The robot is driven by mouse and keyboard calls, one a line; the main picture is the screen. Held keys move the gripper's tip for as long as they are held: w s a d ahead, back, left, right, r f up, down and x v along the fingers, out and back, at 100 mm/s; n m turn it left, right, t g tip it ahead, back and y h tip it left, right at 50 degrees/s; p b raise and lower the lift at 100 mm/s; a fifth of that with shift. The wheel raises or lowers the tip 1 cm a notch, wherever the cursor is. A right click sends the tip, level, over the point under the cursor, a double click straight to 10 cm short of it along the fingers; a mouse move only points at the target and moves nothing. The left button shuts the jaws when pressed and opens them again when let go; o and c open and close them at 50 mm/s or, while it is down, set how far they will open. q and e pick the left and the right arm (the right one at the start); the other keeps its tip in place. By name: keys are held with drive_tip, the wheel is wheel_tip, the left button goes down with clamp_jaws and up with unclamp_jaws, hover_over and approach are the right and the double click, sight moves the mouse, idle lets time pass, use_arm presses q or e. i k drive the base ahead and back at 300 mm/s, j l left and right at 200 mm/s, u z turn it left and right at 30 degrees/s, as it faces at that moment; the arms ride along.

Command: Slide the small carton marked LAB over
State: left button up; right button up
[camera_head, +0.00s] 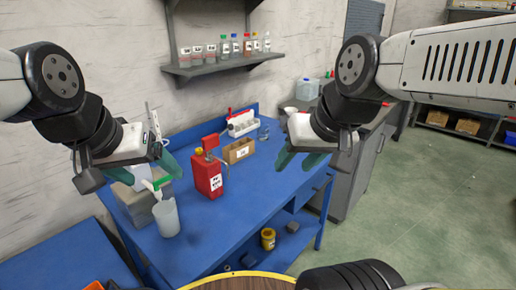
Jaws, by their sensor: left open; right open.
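A small brown open-topped carton (238,152) with a white label stands on the blue table (255,187), behind and right of a red can. Its label is too small to read, so I cannot confirm the LAB mark. My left gripper (150,178) is open over the left part of the table, left of the red can, with the carton further right. My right gripper (299,163) is open and appears to the right of the carton, apart from it in the picture. I see nothing held in either gripper.
The red can (208,174) stands between my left gripper and the carton. A translucent beaker (167,218) stands at the table's front left. A shelf (222,64) with several bottles hangs above. The table's front right is clear.

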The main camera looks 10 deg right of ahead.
sight(233, 153)
drive_tip(key=i+l+z, duration=0.1)
drive_tip(key=i+l, duration=0.2)
drive_tip(key=i+l+u, duration=0.15)
drive_tip(key=l, duration=0.25)
drive_tip(key=i+l, duration=0.2)
drive_tip(key=i+l+u, duration=0.1)
drive_tip(key=l, duration=0.3)
drive_tip(key=i+l+u, duration=0.1)
drive_tip(key=u, duration=1.25)
